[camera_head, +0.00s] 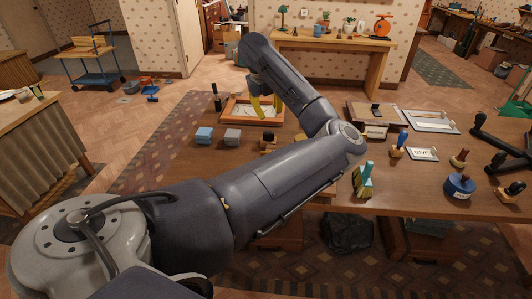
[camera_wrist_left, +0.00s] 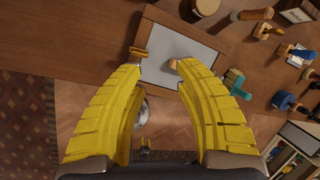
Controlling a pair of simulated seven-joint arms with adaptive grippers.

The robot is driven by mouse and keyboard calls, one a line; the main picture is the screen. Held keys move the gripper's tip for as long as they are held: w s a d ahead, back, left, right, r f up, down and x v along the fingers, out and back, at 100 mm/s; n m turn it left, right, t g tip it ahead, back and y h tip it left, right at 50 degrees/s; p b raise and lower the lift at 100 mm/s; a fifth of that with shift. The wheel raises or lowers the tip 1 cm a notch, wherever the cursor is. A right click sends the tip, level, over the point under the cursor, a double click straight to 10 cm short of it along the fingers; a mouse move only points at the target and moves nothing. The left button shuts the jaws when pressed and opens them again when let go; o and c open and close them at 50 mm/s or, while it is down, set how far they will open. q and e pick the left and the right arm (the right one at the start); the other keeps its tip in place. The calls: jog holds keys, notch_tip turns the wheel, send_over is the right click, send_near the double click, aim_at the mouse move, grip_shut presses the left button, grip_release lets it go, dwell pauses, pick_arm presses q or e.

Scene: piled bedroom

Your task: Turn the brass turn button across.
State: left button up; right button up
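A grey panel (camera_wrist_left: 185,50) in a dark wooden frame shows beyond my fingers in the left wrist view. A small brass bar (camera_wrist_left: 139,52), which looks like the turn button, sits at its left edge. Whether it lies across the panel's edge is too small to tell. A small round wooden knob (camera_wrist_left: 173,64) shows by the right fingertip. My left gripper (camera_wrist_left: 158,68) has yellow fingers spread apart with nothing between them. A dark gripper, my right one (camera_head: 489,156), appears open at the right edge.
A teal object (camera_head: 364,180), a blue-handled stamp (camera_head: 398,145) and a round blue stamp (camera_head: 460,186) stand on the table's right half. The table's left front is bare.

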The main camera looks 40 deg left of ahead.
aim_at(266, 152)
pick_arm(q)
jog(key=f+n+g, duration=0.1)
jog(key=f+n, duration=0.3)
jog(key=f, duration=0.2)
jog(key=f+n+g, duration=0.1)
jog(key=f+n, duration=0.4)
jog(key=f, duration=0.1)
jog(key=s+f+n+g, duration=0.1)
jog(key=f+n, duration=0.3)
jog(key=f, duration=0.3)
jog(key=shift+a+h, duration=0.2)
jog(key=shift+h, duration=0.1)
dwell(0.4)
grip_shut()
